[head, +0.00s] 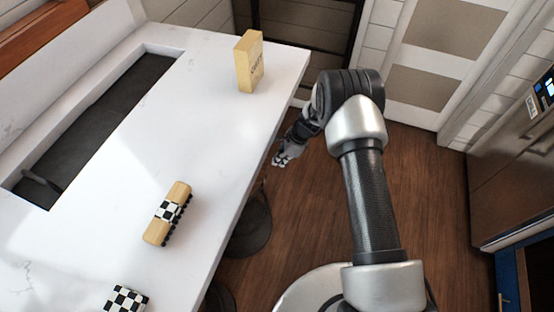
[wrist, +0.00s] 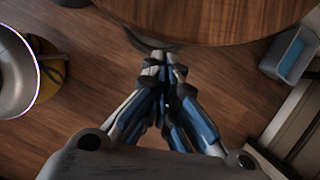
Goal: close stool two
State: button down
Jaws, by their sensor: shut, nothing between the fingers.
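In the head view a dark round stool (head: 252,232) stands at the right edge of the white counter, partly hidden under it. A second dark stool (head: 219,298) shows only in part at the bottom. I cannot tell which is stool two. My gripper (head: 281,160) is shut and empty, low beside the counter's right edge, beyond the stools in the picture. In the wrist view my gripper (wrist: 165,60) points at a round wooden surface (wrist: 215,18), perhaps a stool seat, with a dark curved piece (wrist: 148,40) at its edge. Contact cannot be judged.
The white counter (head: 215,130) carries a yellow box (head: 249,62), a wooden brush-like item (head: 156,226) and a checkered item (head: 125,299). A fridge-like unit (head: 515,150) stands at right. Wooden floor (head: 425,175) is clear between. The wrist view shows a grey-blue bin (wrist: 290,53).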

jog(key=d+f+p+v, duration=0.1)
jog(key=d+p+v, duration=0.1)
jog(key=v, duration=0.9)
jog(key=shift+p, duration=0.6)
jog(key=shift+w+d+r, duration=0.1)
jog(key=shift+r, duration=0.05)
jog(key=s+d+r+n+t+h, duration=0.1)
jog(key=s+r+n, duration=0.35)
jog(key=r, duration=0.95)
jog(key=s+d+r+n+t+h, duration=0.15)
jog(key=s+r+n, duration=0.3)
jog(key=r, duration=0.85)
jog(key=s+d+r+n, duration=0.2)
jog(key=s+r+n, duration=0.1)
jog(key=s, duration=0.5)
jog(key=s+d+r+n+t+h, duration=0.1)
jog(key=s+d+r+n, duration=0.1)
jog(key=s, duration=0.6)
jog(key=s+d+r+n+t+h, duration=0.1)
jog(key=s+d+r+n, duration=0.1)
jog(key=s, duration=0.6)
notch_tip(320, 180, up, 2)
jog(key=shift+s+d+r+n, duration=0.15)
jog(key=shift+s+d+n, duration=0.1)
jog(key=shift+n, duration=0.65)
jog(key=shift+w, duration=0.1)
